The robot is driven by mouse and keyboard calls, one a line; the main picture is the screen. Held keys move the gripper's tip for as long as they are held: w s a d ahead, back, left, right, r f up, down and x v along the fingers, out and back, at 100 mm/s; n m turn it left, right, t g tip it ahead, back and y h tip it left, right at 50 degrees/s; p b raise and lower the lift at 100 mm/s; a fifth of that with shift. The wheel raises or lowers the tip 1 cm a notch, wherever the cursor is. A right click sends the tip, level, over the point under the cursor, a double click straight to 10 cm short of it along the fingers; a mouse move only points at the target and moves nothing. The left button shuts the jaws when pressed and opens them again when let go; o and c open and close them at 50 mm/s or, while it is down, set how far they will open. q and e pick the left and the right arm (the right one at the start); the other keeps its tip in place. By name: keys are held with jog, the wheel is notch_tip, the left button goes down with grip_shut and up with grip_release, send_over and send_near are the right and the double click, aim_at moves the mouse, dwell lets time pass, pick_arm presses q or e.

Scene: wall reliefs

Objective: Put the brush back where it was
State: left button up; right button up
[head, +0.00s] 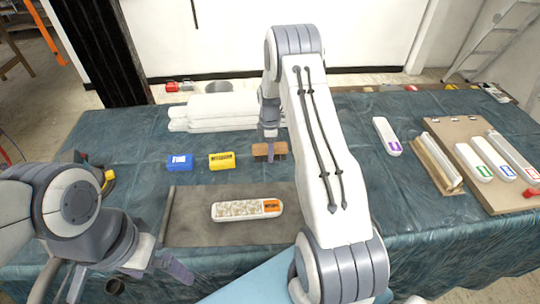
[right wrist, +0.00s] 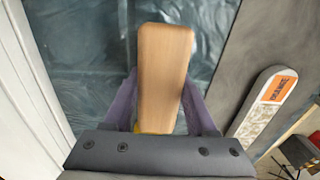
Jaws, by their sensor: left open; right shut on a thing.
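The brush (head: 277,151), with a brown wooden back, is in the head view between the yellow block and my right arm. My right gripper (head: 269,140) points down and is shut on it. In the right wrist view the brush (right wrist: 165,70) lies lengthwise between the two purple-grey fingers (right wrist: 160,108). Its underside is hidden, and I cannot tell whether it touches the cloth. My left gripper (head: 165,262) is open and empty near the front left edge of the table.
A blue block (head: 180,162) and yellow block (head: 221,161) sit left of the brush. A grey mat (head: 190,222) holds an orange-labelled bar (head: 235,210). White rolls (head: 215,108) lie behind. A board (head: 466,132) with labelled bars is right. Bare cloth (head: 345,120) lies right of my right arm.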

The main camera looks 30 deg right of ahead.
notch_tip(320, 180, down, 3)
jog(key=shift+r+p, duration=0.2)
jog(key=shift+p, duration=0.1)
jog(key=shift+f, duration=0.3)
jog(key=shift+f, duration=0.2)
jog(key=o, duration=1.3)
